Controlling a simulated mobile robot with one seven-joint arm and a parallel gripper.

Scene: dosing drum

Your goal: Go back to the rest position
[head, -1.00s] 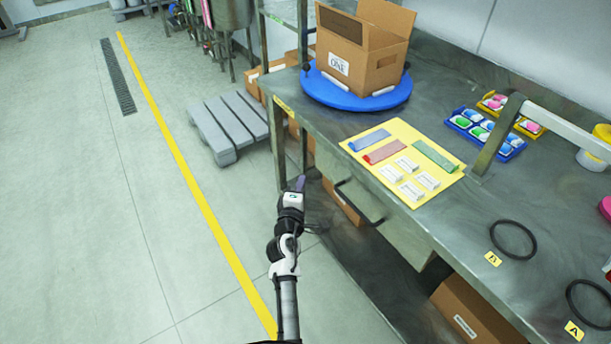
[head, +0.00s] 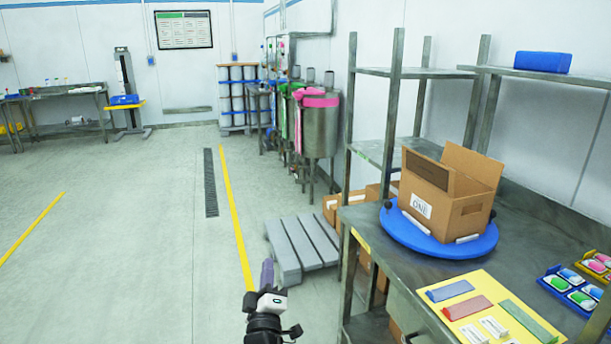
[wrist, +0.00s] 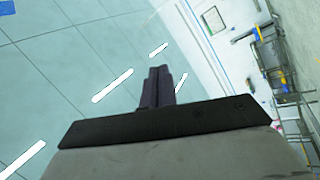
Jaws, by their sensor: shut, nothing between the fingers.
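My gripper (head: 267,272) shows at the bottom middle of the head view, left of the workbench and in front of the grey pallet in the picture. Its dark fingers point up and away from me. In the wrist view my gripper (wrist: 158,72) has its fingers together, with nothing between them. It is in free air and touches nothing that I can see. Most of my arm is below the head view's edge.
The metal workbench (head: 372,222) at right carries an open cardboard box (head: 463,212) on a blue turntable (head: 412,236) and a yellow mat (head: 477,285). A grey pallet (head: 300,243) lies on the floor beside it. Steel drums (head: 320,130) stand behind. The floor at left is clear.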

